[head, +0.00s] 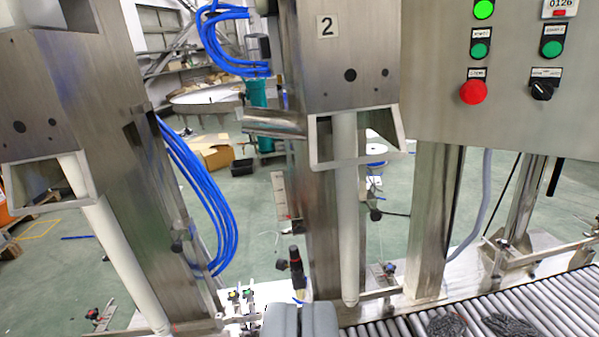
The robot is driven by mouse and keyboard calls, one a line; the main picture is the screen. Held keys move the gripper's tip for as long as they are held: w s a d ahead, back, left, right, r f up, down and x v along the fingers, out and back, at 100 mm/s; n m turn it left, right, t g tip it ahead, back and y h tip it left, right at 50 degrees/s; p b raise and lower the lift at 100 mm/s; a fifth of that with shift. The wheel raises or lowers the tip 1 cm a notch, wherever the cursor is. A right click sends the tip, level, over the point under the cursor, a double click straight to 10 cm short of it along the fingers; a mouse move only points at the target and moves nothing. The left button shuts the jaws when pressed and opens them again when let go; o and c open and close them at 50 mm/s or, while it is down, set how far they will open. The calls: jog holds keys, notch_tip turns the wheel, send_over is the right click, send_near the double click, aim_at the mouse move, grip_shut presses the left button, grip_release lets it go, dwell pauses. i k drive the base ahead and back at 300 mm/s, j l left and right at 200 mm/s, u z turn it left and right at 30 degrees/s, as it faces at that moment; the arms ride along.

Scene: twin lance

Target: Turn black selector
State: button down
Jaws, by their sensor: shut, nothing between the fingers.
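The black selector (542,90) is a small rotary knob on the grey metal control panel (430,90), at the upper right of the head view. A small label sits just above it. The panel also carries a red button (473,92) to its left, green buttons (480,50) above, and a lit green lamp (484,9). My gripper (301,308) shows at the bottom centre with its two grey fingers together and nothing between them. It is well below and left of the selector, apart from the panel.
Two steel columns with white tubes (346,220) stand at left and centre, the centre one marked 2. Blue hoses (205,200) hang between them. A roller conveyor (540,310) runs along the bottom right with dark mesh-like items on it. The space directly before the panel looks clear.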

aim_at(542, 92)
jog(key=k+l+z, duration=0.1)
jog(key=l+z, duration=0.75)
jog(key=l, duration=0.2)
